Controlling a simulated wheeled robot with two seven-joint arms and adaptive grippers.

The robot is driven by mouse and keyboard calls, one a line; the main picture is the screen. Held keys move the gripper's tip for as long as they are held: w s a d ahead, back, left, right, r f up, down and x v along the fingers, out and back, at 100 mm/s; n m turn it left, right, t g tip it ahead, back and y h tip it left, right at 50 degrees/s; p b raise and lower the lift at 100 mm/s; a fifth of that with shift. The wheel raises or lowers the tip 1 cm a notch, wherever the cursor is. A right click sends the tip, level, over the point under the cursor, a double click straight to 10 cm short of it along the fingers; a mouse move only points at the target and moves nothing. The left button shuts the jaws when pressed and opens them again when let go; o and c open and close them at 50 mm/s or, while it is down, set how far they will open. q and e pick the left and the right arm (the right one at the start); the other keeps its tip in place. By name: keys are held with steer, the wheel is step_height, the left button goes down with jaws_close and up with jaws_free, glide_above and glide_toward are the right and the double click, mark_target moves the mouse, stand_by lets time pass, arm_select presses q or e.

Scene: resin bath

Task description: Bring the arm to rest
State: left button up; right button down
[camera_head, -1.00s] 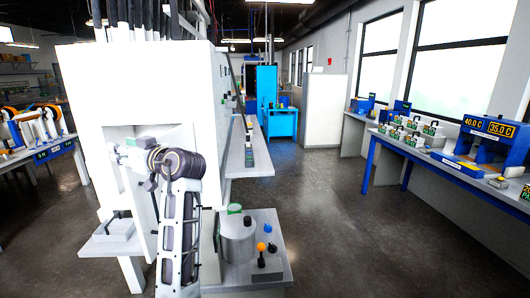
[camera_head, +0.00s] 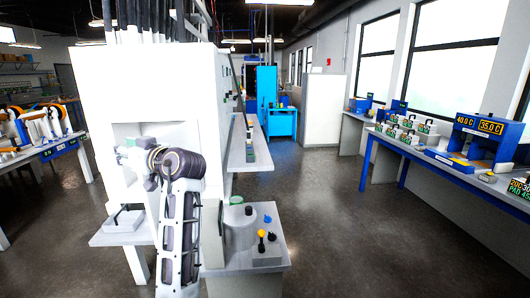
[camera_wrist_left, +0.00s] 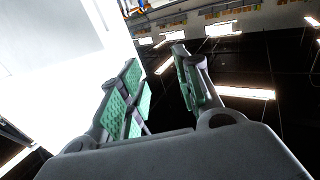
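My left arm (camera_head: 180,235) rises from the bottom of the head view, bends at a dark elbow joint, and reaches left in front of the white cabinet. Its far end (camera_head: 128,155) is small there, and the fingers cannot be made out. In the left wrist view my left gripper (camera_wrist_left: 155,75) shows two fingers with green pads, spread apart with nothing between them. My right gripper is in neither view.
The tall white cabinet (camera_head: 95,85) stands close behind the arm, with a ledge (camera_head: 103,239) low at left. A bench with a grey cylinder (camera_head: 240,232) and knobs is right of the arm. A blue-framed table (camera_head: 440,170) lines the right. Floor between is clear.

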arm_select(q)
steer(key=s+d+f+m+h, duration=0.1)
steer(key=s+f+m+h, duration=0.15)
steer(key=f, duration=0.85)
steer(key=s+d+f+m+h, duration=0.1)
steer(key=s+f+m+h, duration=0.15)
steer(key=f, duration=0.75)
steer(key=s+d+f+m+h, duration=0.1)
steer(key=s+f+m+h, duration=0.2)
steer(key=f, duration=0.8)
steer(key=s+d+f+m+g+h, duration=0.2)
steer(key=s+d+f+m+h, duration=0.15)
steer(key=s+d+f, duration=0.45)
steer(key=s+d+f+m+g+h, duration=0.4)
steer(key=s+f, duration=0.5)
steer(key=s, duration=0.5)
step_height(320, 180, down, 33)
steer(key=s+a, duration=0.2)
steer(key=a, duration=0.1)
steer(key=s+a+f, duration=0.3)
steer(key=s+f, duration=0.6)
steer(key=s, duration=0.1)
steer(key=s+a+f, duration=0.4)
steer(key=s+f, duration=0.5)
steer(key=s, duration=0.1)
steer(key=shift+s+a+f+g+p, duration=0.2)
steer(key=shift+s+f+g+p, duration=0.1)
steer(key=shift+f+g+p, duration=0.1)
